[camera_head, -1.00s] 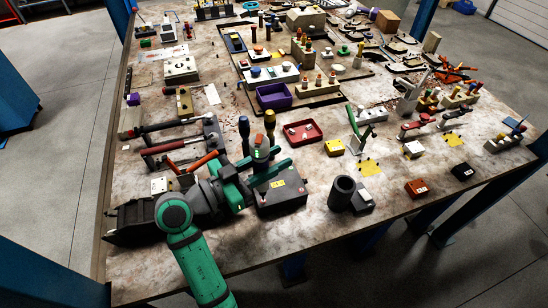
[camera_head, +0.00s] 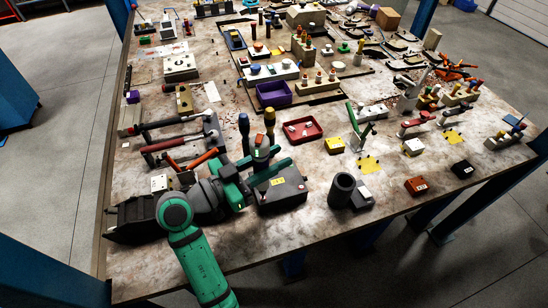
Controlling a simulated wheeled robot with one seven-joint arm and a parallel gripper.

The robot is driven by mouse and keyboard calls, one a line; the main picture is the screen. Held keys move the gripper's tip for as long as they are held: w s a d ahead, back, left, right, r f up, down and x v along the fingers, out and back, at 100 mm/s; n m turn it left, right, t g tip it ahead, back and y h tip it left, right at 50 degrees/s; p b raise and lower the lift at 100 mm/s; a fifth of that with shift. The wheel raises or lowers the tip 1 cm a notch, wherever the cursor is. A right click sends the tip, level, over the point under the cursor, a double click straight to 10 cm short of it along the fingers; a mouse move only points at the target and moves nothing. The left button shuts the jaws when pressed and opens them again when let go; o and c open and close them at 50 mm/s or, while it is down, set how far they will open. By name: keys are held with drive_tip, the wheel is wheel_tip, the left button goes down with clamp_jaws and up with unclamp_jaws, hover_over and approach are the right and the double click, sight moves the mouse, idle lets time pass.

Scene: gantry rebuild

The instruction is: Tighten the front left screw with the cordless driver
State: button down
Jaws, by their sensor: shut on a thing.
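My gripper (camera_head: 264,172) is at the end of my green and grey arm, low and left of the table's middle. It is shut on an upright tool with a grey and orange top (camera_head: 261,143), which looks like the cordless driver. The green fingers hide much of it. A dark box with a yellow label (camera_head: 290,192) is right below and beside the gripper. I cannot tell whether the tool touches it. The front left screw is too small or hidden to make out.
Hammers (camera_head: 168,145) lie at the left. Bare tabletop (camera_head: 285,235) shows in front of the box.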

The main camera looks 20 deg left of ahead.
drive_tip(key=shift+f, duration=0.35)
idle(1.6)
drive_tip(key=shift+r, duration=1.8)
wheel_tip(320, 180, up, 4)
